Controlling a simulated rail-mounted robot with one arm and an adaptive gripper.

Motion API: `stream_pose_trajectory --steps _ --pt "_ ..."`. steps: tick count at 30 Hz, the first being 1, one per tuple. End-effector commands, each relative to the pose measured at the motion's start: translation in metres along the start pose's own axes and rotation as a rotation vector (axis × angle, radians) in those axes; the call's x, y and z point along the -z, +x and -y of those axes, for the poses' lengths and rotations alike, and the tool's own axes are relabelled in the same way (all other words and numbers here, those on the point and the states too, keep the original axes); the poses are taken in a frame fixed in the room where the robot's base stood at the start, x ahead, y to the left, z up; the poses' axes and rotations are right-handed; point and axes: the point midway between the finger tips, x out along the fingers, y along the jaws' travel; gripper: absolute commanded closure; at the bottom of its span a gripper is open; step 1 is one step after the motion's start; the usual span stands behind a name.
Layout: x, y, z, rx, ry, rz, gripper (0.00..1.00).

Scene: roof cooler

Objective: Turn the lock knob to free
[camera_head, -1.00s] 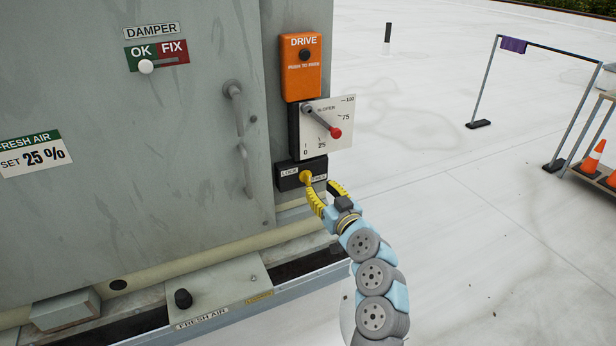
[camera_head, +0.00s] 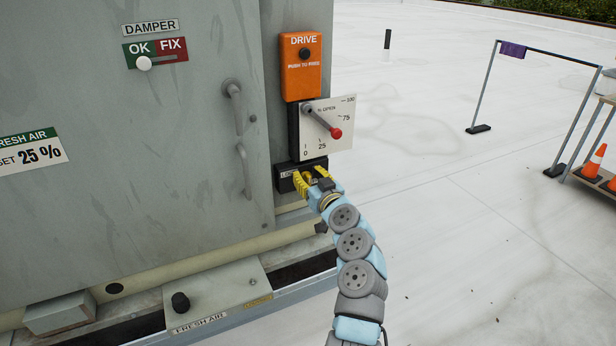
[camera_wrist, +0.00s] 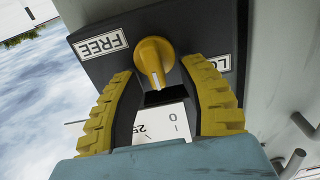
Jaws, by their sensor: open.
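The yellow lock knob (camera_wrist: 153,60) sits on a dark plate (camera_wrist: 195,38), with a FREE label (camera_wrist: 99,45) on one side and a partly hidden LOCK label (camera_wrist: 208,65) on the other. The wrist picture is upside down. The knob's white line runs nearly up and down in that view, towards neither label. My gripper (camera_wrist: 163,108) is open, with its yellow fingers apart on either side just short of the knob. I cannot tell whether they touch it. In the head view my gripper (camera_head: 309,181) covers much of the lock plate (camera_head: 283,178).
Above the plate are a dial (camera_head: 342,112) with a red-tipped lever (camera_head: 336,133) and an orange DRIVE box (camera_head: 300,80). Door handles (camera_head: 234,105) stick out at the left. The roof at the right is open up to a rail frame (camera_head: 480,90).

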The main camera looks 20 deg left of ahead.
Motion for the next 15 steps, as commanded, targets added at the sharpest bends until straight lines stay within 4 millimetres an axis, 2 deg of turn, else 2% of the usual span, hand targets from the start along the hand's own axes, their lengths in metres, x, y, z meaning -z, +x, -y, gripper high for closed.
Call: stream_pose_trajectory --steps 6,10,15 --pt "0.0 0.0 -0.0001 0.0 0.0 0.0 0.62" --pt "0.0 -0.0001 -0.0001 0.0 0.001 0.0 0.99" --pt "-0.001 0.0 -0.0001 0.0 0.001 0.001 1.0"
